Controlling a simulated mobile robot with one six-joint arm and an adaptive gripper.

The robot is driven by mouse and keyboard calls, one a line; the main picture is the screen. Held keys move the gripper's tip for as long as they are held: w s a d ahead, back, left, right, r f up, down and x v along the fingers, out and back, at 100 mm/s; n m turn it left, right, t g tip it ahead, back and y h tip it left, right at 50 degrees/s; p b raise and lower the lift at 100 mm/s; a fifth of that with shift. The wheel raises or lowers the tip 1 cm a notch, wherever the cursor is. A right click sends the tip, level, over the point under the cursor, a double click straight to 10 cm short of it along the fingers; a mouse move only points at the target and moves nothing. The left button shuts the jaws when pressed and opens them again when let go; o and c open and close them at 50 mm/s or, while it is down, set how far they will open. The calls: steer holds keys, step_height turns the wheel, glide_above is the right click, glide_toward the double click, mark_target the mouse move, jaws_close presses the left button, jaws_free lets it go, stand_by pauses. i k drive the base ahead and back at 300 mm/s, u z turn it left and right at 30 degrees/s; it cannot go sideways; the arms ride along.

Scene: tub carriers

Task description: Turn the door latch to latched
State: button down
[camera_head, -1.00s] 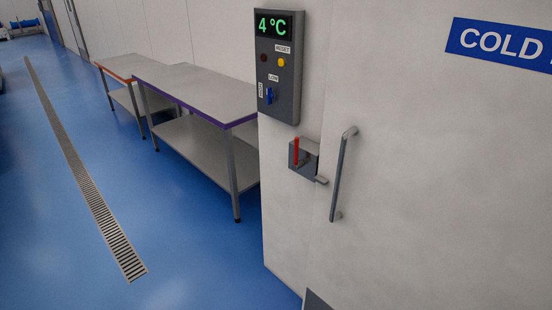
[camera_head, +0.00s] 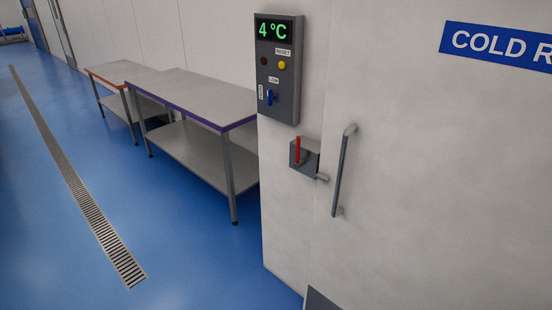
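The door latch (camera_head: 305,157) is a grey box with a red lever (camera_head: 298,149) that points upright. It sits on the pale wall just left of the door's edge, and a short grey tab (camera_head: 322,177) sticks out at its lower right. The cold room door (camera_head: 430,180) is a large pale panel and looks closed. Its long grey bar handle (camera_head: 343,170) stands to the right of the latch. My gripper is not in view.
A control panel (camera_head: 278,110) above the latch reads 4 °C and has a yellow button and a blue switch. Two steel tables (camera_head: 190,95) stand along the wall to the left. The blue floor (camera_head: 180,220) in front is clear, with a drain grate (camera_head: 85,190).

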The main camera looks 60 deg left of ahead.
mark_target(298, 163)
steer(key=u, duration=2)
steer(key=k, duration=0.9)
steer(key=u, duration=0.05)
steer(key=i, duration=0.7)
